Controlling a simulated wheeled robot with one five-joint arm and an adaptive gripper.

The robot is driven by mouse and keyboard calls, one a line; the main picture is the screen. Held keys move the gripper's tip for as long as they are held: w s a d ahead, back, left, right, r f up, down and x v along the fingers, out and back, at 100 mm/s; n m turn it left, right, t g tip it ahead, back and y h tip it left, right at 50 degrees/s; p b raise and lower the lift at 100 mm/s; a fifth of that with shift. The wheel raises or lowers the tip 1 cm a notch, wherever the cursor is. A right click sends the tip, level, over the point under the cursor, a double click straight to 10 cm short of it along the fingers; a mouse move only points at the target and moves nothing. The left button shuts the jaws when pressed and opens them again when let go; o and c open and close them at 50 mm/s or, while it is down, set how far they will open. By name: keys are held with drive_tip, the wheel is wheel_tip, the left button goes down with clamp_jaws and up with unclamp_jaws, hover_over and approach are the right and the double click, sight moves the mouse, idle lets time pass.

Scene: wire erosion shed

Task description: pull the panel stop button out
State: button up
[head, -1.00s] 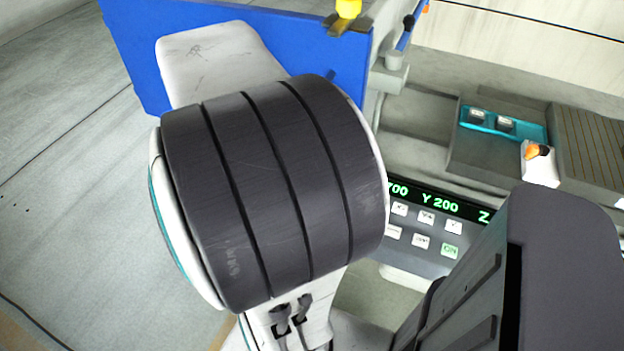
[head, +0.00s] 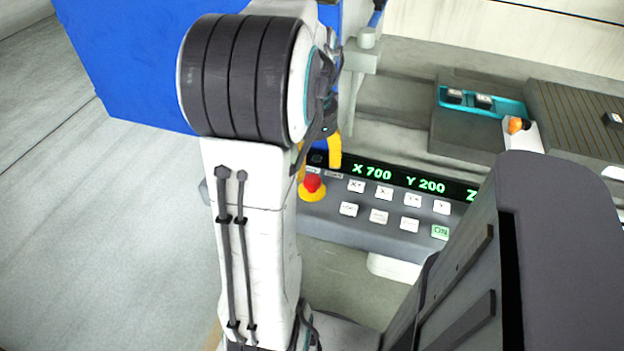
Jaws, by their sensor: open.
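The stop button (head: 313,183) is a red knob on a yellow round base at the left end of the grey control panel (head: 340,219). My gripper (head: 318,170) is open, its yellow fingers pointing down at the panel's left end. One finger shows just above and right of the red knob; the other is partly hidden behind my arm, at the knob's upper left. The knob looks to be in front of the fingers or between them; I cannot tell whether they touch it. No object shows in the jaws.
The panel has a green display (head: 400,180) and several white keys right of the button, with a green ON key (head: 440,232). A blue panel (head: 130,75) stands behind my arm. A teal tray (head: 483,101) lies at the upper right. Pale floor is clear at left.

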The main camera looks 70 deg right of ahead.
sight(312, 179)
drive_tip(key=shift+f+b, duration=0.55)
drive_tip(key=shift+f, duration=2.15)
